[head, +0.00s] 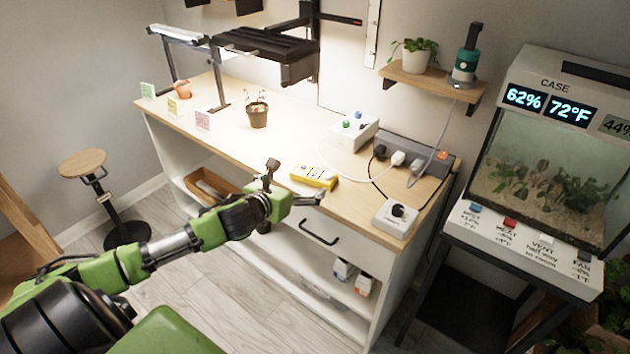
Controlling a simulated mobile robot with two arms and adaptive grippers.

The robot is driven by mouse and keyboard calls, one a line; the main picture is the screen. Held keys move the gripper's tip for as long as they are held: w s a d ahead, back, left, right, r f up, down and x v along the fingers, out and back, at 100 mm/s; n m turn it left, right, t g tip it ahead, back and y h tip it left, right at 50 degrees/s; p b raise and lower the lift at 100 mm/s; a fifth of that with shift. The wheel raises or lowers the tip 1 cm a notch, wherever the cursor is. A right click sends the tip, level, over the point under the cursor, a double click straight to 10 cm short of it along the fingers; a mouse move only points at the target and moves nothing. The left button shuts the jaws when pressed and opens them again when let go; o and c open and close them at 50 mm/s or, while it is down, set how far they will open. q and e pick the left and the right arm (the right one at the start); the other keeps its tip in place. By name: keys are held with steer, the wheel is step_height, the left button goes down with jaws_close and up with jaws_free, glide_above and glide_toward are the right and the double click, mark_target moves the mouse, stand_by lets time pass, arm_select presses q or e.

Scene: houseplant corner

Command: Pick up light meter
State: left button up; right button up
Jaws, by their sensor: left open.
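The light meter looks to be the yellow handheld device (314,177) lying flat on the wooden bench top, near its front edge, above the drawer handle. My left gripper (296,182) reaches in from the left at the bench's front edge. Its two fingers are spread wide, one pointing up and one pointing right toward the yellow device. The gripper is open and holds nothing. The device lies just beyond the fingers; I cannot tell if the right finger touches it. My right gripper does not show.
A potted plant (258,112) stands behind left on the bench. A white box with knobs (354,132), a power strip (425,155) with cables and a white dial box (395,217) stand to the right. A terrarium case (550,160) is at far right. A stool (83,163) stands left.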

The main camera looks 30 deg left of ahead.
mark_target(313, 174)
arm_select(q)
steer(key=shift+x, duration=2.95)
steer(key=x, duration=0.4)
steer(key=shift+w+a, duration=0.1)
steer(key=shift+w+f, duration=0.1)
steer(key=shift+w, duration=0.2)
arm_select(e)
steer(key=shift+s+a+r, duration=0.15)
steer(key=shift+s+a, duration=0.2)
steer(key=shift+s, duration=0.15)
arm_select(q)
steer(key=c, duration=0.9)
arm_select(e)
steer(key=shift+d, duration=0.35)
